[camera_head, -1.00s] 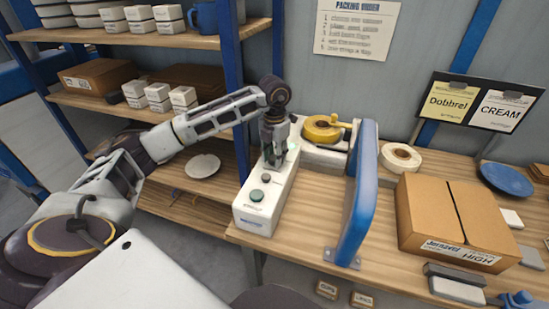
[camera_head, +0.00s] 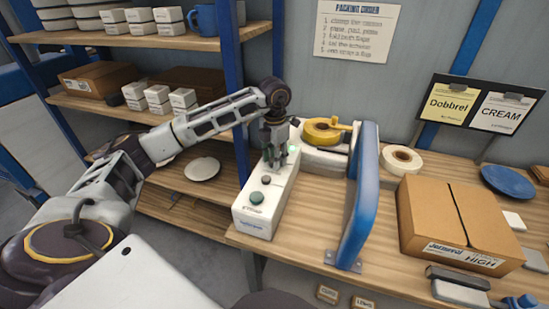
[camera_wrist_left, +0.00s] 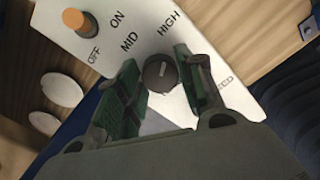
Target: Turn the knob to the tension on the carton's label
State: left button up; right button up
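The white control box (camera_head: 262,215) stands at the left end of the bench. My left gripper (camera_head: 276,163) points down over its far part. In the left wrist view the dark round knob (camera_wrist_left: 160,75) lies between the gripper's two green-padded fingers (camera_wrist_left: 163,88), with gaps on both sides; the gripper is open. MID and HIGH are printed beside the knob; a further label is partly hidden by a finger. The knob's pale mark points up the picture, roughly between MID and HIGH. The carton (camera_head: 460,225) has a label (camera_head: 470,255) reading HIGH. My right gripper is not in view.
A blue upright guard (camera_head: 362,190) stands right of the box. A yellow tape roll (camera_head: 322,131) is behind it, and a pale tape roll (camera_head: 401,159) lies by the carton. A blue rack post is close left.

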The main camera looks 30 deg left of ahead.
pick_arm(q)
jog(key=o, duration=0.3)
jog(key=shift+r, duration=5.95)
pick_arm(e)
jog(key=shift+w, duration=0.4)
pick_arm(q)
jog(key=shift+r, duration=0.15)
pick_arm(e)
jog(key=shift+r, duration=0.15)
pick_arm(q)
notch_tip(320, 180, up, 10)
jog(key=p, duration=1)
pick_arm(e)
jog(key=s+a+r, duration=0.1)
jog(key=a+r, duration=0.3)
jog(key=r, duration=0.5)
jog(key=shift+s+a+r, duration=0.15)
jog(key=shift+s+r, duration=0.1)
